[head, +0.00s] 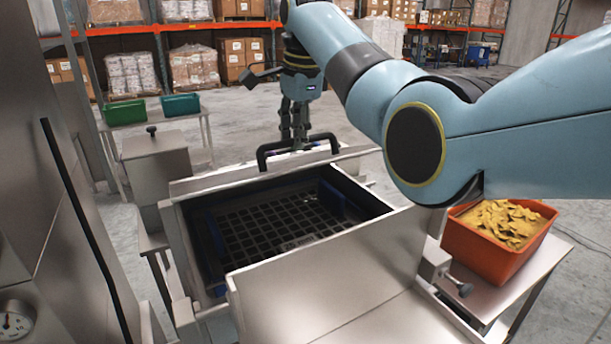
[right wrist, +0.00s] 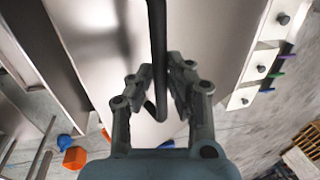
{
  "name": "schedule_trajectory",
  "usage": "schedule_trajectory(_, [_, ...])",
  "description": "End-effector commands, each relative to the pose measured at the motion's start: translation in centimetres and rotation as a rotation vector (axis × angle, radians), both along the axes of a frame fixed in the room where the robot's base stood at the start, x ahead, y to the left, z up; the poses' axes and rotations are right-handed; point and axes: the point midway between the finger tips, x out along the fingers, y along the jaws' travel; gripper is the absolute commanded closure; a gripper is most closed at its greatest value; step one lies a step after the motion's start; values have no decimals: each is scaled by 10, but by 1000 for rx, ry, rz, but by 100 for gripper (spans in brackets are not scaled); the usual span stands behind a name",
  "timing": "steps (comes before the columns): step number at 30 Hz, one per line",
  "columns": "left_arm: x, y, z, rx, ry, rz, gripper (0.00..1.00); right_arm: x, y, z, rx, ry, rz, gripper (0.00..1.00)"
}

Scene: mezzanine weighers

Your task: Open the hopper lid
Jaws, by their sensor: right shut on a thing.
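The steel hopper (head: 196,268) stands in front of me in the head view. Its top is open and shows a dark grid (head: 280,222) inside. The lid (head: 235,179) shows as a narrow steel strip along the far side of the opening, with its black bar handle (head: 268,153) at the top. My right gripper (head: 297,143) reaches down from above and is shut on the handle. In the right wrist view the handle (right wrist: 157,45) passes between the fingers (right wrist: 160,90), with a steel panel behind. My left gripper is not in view.
An orange crate of yellow pieces (head: 458,252) stands on a side table to the right. Green (head: 125,112) and teal (head: 180,104) bins stand on a table at the back left. A steel cabinet with a gauge (head: 14,322) is close on the left.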

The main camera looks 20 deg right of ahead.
Motion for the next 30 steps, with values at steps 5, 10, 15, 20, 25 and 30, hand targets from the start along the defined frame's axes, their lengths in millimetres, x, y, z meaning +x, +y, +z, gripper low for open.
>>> schedule_trajectory(5, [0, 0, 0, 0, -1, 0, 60, 19, 4, 26, -1, -2, 1, 100])
schedule_trajectory(10, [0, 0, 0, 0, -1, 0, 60, 32, 6, 41, -1, -1, 1, 100])
schedule_trajectory(15, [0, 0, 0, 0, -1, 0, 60, 42, 8, 51, -1, -1, 0, 100])
schedule_trajectory(20, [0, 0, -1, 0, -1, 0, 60, 48, 10, 57, 1, 0, 0, 100])
schedule_trajectory(25, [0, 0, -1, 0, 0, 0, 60, 50, 11, 59, 1, 2, 0, 100])
schedule_trajectory(30, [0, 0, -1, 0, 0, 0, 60, 51, 11, 59, 1, 1, 1, 100])
